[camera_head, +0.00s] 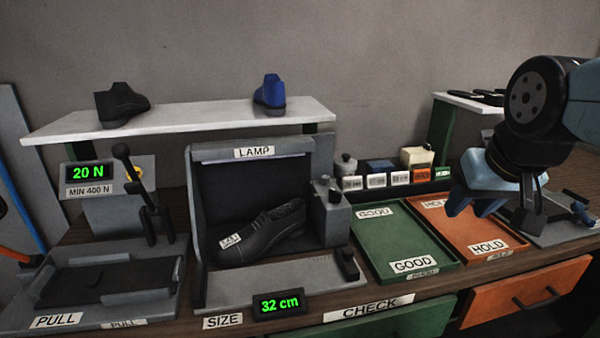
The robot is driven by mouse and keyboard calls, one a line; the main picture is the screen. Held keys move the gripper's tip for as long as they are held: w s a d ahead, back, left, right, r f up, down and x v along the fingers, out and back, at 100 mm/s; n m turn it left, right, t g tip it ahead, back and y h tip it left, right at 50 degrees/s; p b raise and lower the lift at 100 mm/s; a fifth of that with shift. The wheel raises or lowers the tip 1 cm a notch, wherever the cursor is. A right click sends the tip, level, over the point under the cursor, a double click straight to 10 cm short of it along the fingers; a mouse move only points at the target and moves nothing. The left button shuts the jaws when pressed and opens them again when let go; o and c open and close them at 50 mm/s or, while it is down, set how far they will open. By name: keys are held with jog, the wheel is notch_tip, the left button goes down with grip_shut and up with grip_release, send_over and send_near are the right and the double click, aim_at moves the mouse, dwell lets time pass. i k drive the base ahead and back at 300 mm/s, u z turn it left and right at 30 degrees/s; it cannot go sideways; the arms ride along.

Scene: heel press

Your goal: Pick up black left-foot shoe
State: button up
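A black low shoe (268,236) lies in the grey lamp booth, above the size gauge reading 32 cm. It has a small white label on its toe end, which points to the lower left. A second black shoe (121,103) stands on the white shelf at the upper left. I cannot tell which foot either shoe is for. My gripper (490,205) hangs at the right, above the orange HOLD tray and well apart from both shoes. No object shows in it. Its finger gap is unclear from this angle.
A blue shoe (269,92) stands on the white shelf (200,114). A pull tester (110,282) with a lever is at the left. The green GOOD tray (392,236) and orange HOLD tray (447,222) look empty. Small blocks and containers (380,172) stand behind them.

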aim_at(245, 246)
jog(key=z, duration=0.55)
jog(key=k, duration=1.15)
jog(key=u, duration=1.1)
jog(key=i, duration=1)
